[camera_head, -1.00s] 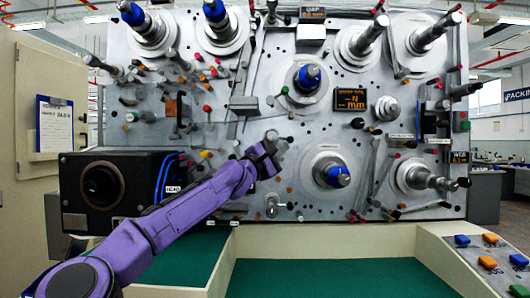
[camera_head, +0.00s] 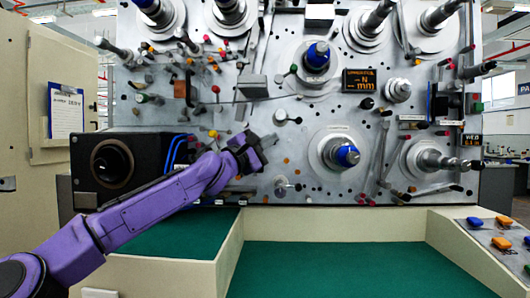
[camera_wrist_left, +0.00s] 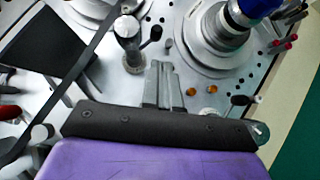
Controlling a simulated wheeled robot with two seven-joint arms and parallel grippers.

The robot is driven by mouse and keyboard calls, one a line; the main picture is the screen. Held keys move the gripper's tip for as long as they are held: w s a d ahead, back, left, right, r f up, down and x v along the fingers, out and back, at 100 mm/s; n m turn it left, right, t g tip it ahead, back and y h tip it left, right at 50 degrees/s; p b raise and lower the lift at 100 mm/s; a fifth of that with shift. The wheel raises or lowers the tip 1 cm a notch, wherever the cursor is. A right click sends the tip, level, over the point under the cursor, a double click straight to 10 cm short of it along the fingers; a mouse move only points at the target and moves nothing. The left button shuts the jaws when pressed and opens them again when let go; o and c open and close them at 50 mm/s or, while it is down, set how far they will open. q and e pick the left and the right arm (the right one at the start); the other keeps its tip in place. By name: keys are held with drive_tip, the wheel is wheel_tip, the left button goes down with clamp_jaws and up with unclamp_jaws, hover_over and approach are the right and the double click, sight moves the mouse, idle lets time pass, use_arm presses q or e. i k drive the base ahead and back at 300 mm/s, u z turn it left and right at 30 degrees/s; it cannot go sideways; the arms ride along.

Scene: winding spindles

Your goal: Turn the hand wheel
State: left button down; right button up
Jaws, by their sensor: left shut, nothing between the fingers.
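I cannot tell for sure which part is the hand wheel. A small silver knob with a dark side handle (camera_head: 280,117) sits on the grey panel; it also shows in the left wrist view (camera_wrist_left: 130,45). A lower silver fitting with a short handle (camera_head: 281,184) is below it, seen near the right end of my gripper's body in the wrist view (camera_wrist_left: 242,102). My left gripper (camera_head: 270,141) lies between the two in the head view. Its fingers (camera_wrist_left: 164,84) are together and empty, pointing toward the upper knob, with no clear contact. My right gripper is not in view.
A blue-tipped spindle (camera_head: 346,155) stands out right of my left gripper. A black box with a round opening (camera_head: 112,163) is at the left, behind my arm. A green surface (camera_head: 330,270) below the panel is clear. A button console (camera_head: 490,240) is at the right.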

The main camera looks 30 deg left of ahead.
sight(110, 163)
drive_tip(key=k, duration=1)
